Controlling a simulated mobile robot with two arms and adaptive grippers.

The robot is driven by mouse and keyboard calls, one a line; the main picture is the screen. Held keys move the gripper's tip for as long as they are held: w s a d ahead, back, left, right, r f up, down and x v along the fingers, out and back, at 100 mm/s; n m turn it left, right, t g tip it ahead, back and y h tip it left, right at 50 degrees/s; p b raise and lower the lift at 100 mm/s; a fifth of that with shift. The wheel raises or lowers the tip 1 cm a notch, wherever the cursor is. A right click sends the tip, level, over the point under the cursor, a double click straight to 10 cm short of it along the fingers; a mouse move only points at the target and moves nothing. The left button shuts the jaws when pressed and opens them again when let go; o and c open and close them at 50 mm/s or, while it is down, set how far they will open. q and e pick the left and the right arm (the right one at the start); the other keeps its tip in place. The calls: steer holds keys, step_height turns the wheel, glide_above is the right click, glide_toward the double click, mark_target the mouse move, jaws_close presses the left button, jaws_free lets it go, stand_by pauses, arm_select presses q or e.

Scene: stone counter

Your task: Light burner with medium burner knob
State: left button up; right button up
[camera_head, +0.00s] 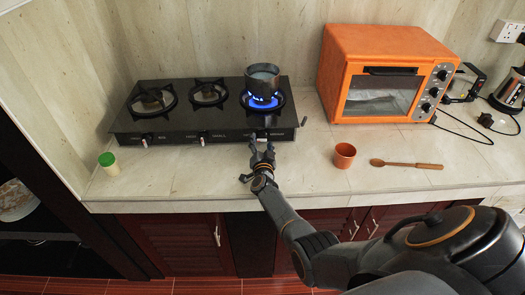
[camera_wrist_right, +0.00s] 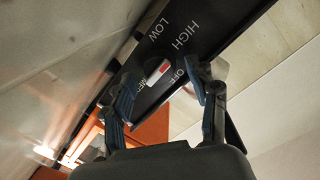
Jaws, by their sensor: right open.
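The black gas stove (camera_head: 175,122) lies along the back of the counter. Its right burner (camera_head: 281,101) shows a blue flame under a metal pot (camera_head: 262,78). My right gripper (camera_head: 262,152) is at the stove's front edge, in front of the right burner's knob, and hides most of it in the head view. In the right wrist view, the white knob with a red mark (camera_wrist_right: 156,73) lies between the two open fingertips (camera_wrist_right: 160,88), beside the printed words LOW, HIGH and OFF. I cannot tell whether a finger touches it. My left gripper is not in view.
The left knob (camera_head: 146,138) and middle knob (camera_head: 203,137) sit on the same front strip. An orange oven (camera_head: 385,72) stands to the right. A brown cup (camera_head: 344,155), a wooden spoon (camera_head: 407,164) and a green-capped shaker (camera_head: 109,164) are on the counter (camera_head: 195,182).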

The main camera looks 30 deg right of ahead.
steer(key=shift+v, duration=3.25)
steer(key=shift+d, duration=0.1)
